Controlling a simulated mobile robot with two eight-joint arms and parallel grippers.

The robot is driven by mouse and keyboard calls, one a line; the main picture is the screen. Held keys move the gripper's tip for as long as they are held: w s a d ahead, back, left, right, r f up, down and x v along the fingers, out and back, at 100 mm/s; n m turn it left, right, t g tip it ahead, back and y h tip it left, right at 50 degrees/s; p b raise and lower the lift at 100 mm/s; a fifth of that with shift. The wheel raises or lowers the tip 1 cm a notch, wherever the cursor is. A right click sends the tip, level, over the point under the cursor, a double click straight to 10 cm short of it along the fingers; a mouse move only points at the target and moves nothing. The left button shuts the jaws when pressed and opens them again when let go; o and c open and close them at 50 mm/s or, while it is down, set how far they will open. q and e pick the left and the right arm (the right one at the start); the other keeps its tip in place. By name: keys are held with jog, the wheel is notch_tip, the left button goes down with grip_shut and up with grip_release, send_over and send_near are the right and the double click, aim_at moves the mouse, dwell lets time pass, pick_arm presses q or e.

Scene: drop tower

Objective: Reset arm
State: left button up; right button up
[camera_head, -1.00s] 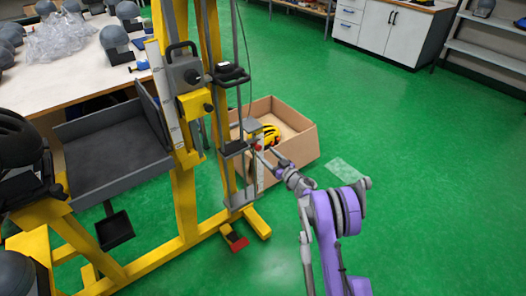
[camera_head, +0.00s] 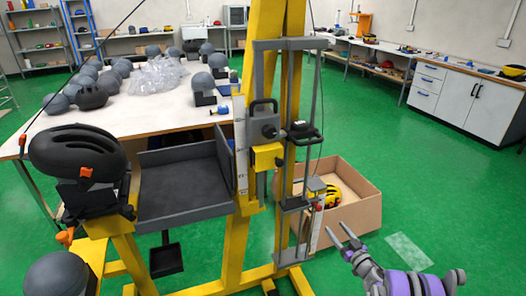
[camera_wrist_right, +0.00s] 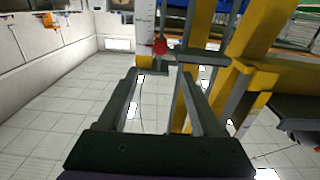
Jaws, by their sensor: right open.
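My right arm comes in at the lower right of the head view. Its gripper (camera_head: 335,227) is open and empty, with two thin grey fingers apart. It appears just right of the yellow drop tower (camera_head: 262,60) and in front of the cardboard box (camera_head: 352,215). In the right wrist view the open gripper (camera_wrist_right: 156,72) has nothing between its fingers. A red knob (camera_wrist_right: 159,46) and yellow tower posts (camera_wrist_right: 202,45) show beyond the fingertips. My left gripper is not in view.
A yellow helmet (camera_head: 328,196) lies in the box. A black helmet (camera_head: 78,152) sits on a stand left of the grey tray (camera_head: 185,206). A white table (camera_head: 140,118) holds several grey headforms. Green floor (camera_head: 455,220) is open at the right.

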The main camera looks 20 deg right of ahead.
jog(key=a+r+m+h, duration=0.3)
jog(key=a+r+h, duration=0.1)
jog(key=r, duration=0.7)
jog(key=s+a+r+m+g+h, duration=0.1)
jog(key=s+a+r+g+h, duration=0.1)
jog(key=s+a+r+g, duration=0.25)
jog(key=s+a+f+n+g+y, duration=0.1)
jog(key=s+a+f+g+y, duration=0.15)
jog(key=s+a, duration=0.65)
jog(key=s+a+f+n+g+y, duration=0.1)
jog(key=s+a+f+g, duration=0.25)
jog(key=s, duration=0.95)
jog(key=s+a+f+n+g+y, duration=0.1)
jog(key=s+a+f+g, duration=0.15)
jog(key=s+a, duration=0.65)
pick_arm(q)
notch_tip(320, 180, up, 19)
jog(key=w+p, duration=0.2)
jog(key=p, duration=1.4)
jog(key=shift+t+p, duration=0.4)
pick_arm(e)
notch_tip(320, 180, up, 18)
jog(key=d, duration=0.2)
jog(key=shift+w+r, duration=0.15)
jog(key=shift+w, duration=0.25)
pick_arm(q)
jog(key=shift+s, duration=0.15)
pick_arm(e)
jog(key=shift+s, duration=0.15)
